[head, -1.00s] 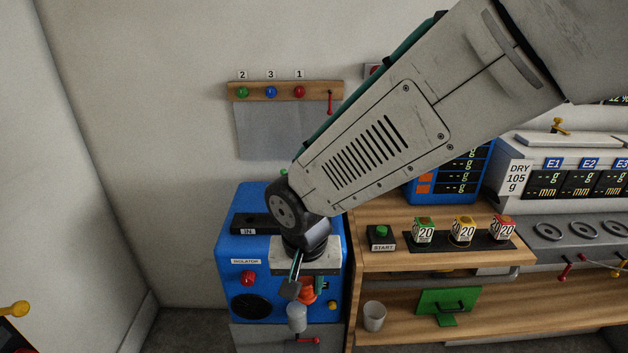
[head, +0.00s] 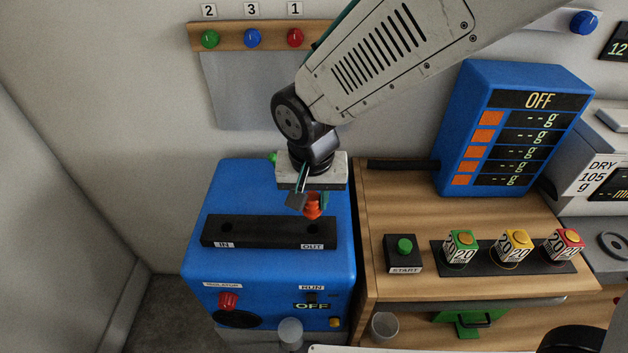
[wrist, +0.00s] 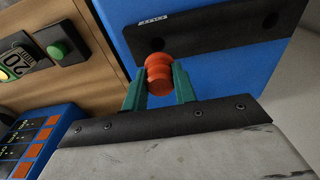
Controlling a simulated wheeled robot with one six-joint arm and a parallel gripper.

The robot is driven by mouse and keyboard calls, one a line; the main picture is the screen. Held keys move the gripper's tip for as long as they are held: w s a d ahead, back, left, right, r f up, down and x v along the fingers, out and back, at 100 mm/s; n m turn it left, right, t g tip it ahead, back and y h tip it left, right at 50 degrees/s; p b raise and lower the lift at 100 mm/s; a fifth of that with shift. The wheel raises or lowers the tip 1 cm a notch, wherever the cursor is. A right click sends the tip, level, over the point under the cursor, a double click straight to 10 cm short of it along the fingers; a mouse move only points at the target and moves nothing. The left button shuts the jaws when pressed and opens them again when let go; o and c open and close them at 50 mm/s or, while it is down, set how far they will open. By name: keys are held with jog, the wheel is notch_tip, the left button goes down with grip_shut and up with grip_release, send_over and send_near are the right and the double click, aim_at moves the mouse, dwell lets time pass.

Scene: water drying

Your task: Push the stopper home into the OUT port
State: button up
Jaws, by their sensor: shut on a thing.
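The orange ribbed stopper (head: 313,209) is held between the green fingers of my gripper (head: 312,201), shut on its sides. It also shows in the wrist view (wrist: 158,76). The stopper is close above the OUT end of the black port strip (head: 268,232) on the blue machine. In the wrist view the OUT hole (wrist: 157,45) shows dark just beyond the stopper's tip. They look apart, though the exact gap is hard to tell. The OUT label (head: 313,246) is on the strip's front edge.
The IN hole (wrist: 270,20) in the same strip is empty. The blue machine (head: 270,268) has a red isolator knob (head: 228,300) on its front. A wooden bench (head: 400,190) with a START button (head: 404,246) and several coloured cubes stands at right.

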aim_at(312, 212)
jog(key=shift+s, duration=0.1)
dwell(0.3)
jog(key=shift+f, duration=0.15)
jog(key=shift+s+f, duration=0.1)
jog(key=shift+f, duration=0.9)
jog(key=shift+f, duration=1.65)
dwell(0.5)
jog(key=o, duration=1)
jog(key=shift+o, duration=0.2)
jog(key=shift+r, duration=0.1)
jog(key=r, duration=0.5)
jog(key=s+r, duration=0.1)
jog(key=r, duration=0.1)
jog(key=shift+r, duration=0.3)
